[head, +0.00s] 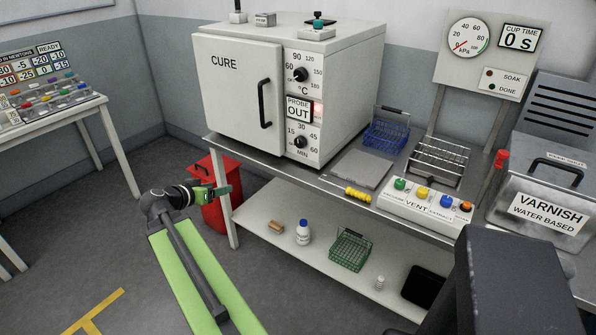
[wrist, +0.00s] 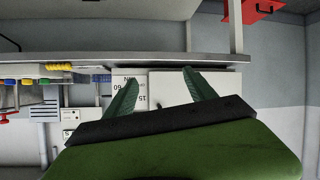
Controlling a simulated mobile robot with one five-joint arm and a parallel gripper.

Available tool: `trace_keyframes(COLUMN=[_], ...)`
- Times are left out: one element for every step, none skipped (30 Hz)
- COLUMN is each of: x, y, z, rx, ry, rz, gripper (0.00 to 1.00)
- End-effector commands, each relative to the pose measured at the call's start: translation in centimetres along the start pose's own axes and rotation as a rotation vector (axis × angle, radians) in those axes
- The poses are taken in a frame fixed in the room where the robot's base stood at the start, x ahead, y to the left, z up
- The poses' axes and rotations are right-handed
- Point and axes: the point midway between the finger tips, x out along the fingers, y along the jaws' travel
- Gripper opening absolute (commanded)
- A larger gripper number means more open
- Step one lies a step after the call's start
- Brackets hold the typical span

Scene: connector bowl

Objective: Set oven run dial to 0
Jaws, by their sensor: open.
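The oven (head: 240,90) is a white CURE box on the bench, its door shut. Its front panel carries a lower black dial (head: 300,142) marked 15 to 60 MIN and an upper black dial (head: 300,74) marked in °C. The exact pointer setting of the lower dial is too small to tell. My gripper (head: 222,191) is below and left of the oven, in front of the bench edge, apart from both dials. In the wrist view the green fingers (wrist: 160,78) are spread and empty. Part of the MIN panel (wrist: 125,80) shows upside down near the left finger; its knob is hidden.
A PROBE OUT display (head: 298,109) with a lit red lamp sits between the dials. The bench edge (head: 275,170) runs just right of my gripper, with a red bin (head: 220,215) below. A blue basket (head: 387,133) and vent button box (head: 425,203) stand further right.

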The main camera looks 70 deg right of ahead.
Motion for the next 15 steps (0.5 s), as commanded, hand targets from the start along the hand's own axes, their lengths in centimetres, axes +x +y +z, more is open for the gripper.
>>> trace_keyframes(x=[5.1, 6.8, 8.5, 9.5, 10.3, 11.2, 11.6, 11.8, 12.1, 12.1, 12.2, 12.1, 12.1, 12.2, 12.3], y=[2.8, 4.5, 6.5, 7.8, 8.9, 10.1, 10.8, 11.3, 11.9, 12.1, 12.3, 12.3, 12.3, 12.3, 12.4], z=[0.3, -0.8, -2.1, -3.0, -3.7, -4.5, -5.0, -5.4, -5.8, -6.1, -6.3, -6.5, -6.6, -6.7, -6.8], rx=[0.108, 0.164, 0.224, 0.261, 0.291, 0.322, 0.338, 0.351, 0.363, 0.369, 0.373, 0.374, 0.375, 0.374, 0.374], ry=[0.105, 0.168, 0.244, 0.294, 0.335, 0.382, 0.409, 0.43, 0.451, 0.46, 0.466, 0.47, 0.47, 0.469, 0.469], rz=[0.064, 0.09, 0.115, 0.128, 0.136, 0.145, 0.147, 0.15, 0.151, 0.151, 0.151, 0.15, 0.15, 0.15, 0.15], gripper=[0.64, 0.64, 0.64, 0.64, 0.64, 0.64, 0.64, 0.64, 0.64, 0.64, 0.64, 0.64, 0.64, 0.64, 0.64])
